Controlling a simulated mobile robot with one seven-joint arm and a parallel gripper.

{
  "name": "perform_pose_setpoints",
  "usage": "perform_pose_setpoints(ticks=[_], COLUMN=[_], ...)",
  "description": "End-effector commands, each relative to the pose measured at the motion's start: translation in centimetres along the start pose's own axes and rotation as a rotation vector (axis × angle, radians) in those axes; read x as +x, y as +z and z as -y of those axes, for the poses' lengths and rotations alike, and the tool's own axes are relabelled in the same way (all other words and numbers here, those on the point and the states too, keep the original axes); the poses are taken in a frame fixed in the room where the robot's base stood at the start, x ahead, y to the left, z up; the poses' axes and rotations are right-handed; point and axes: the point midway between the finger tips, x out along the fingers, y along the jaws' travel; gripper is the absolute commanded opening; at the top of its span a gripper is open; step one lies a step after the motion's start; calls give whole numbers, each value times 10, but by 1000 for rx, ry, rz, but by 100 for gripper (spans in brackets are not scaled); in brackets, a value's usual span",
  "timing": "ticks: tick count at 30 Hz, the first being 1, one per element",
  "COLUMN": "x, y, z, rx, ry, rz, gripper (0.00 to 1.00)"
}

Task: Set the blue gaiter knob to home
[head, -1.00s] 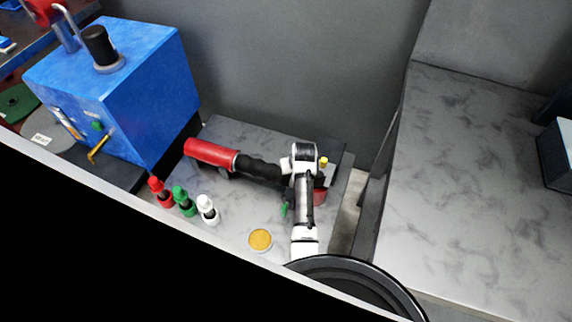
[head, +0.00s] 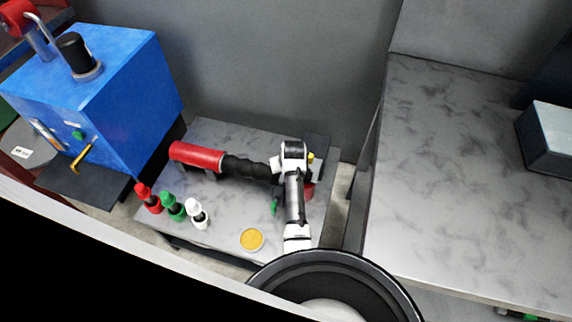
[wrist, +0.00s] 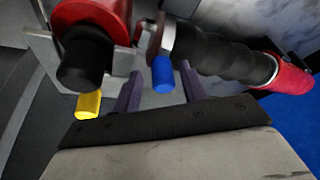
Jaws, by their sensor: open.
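The blue knob (wrist: 163,75) shows in the wrist view as a short cylinder below the near end of the black ribbed gaiter (wrist: 225,52). My gripper (wrist: 160,80) is open, with one dark purple finger on each side of the blue knob in the picture. I cannot tell whether either finger touches it. In the head view, my white wrist is over the right end of the gaiter (head: 247,169), and hides the blue knob and my fingers. A red cylinder (head: 197,157) forms the gaiter's left end.
A yellow knob (wrist: 88,104) and a black knob (wrist: 85,65) on a red disc are left of my fingers. A green piece (head: 275,206) is beside my arm. Red, green and white bottles (head: 197,213) and a yellow-filled dish (head: 252,239) stand on the bench. A blue box (head: 125,95) is at left.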

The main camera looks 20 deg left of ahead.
Motion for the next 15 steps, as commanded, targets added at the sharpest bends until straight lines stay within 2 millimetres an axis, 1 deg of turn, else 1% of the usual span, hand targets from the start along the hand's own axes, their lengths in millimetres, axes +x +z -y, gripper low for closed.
perform_pose_setpoints(ticks=[5, 8, 15], x=[-19, -38, -92], y=[-1, -1, -1], z=[-3, -2, -1], rx=[4, 3, 1], ry=[5, 5, 4], rz=[-4, -5, -6], gripper=[45, 45, 45])
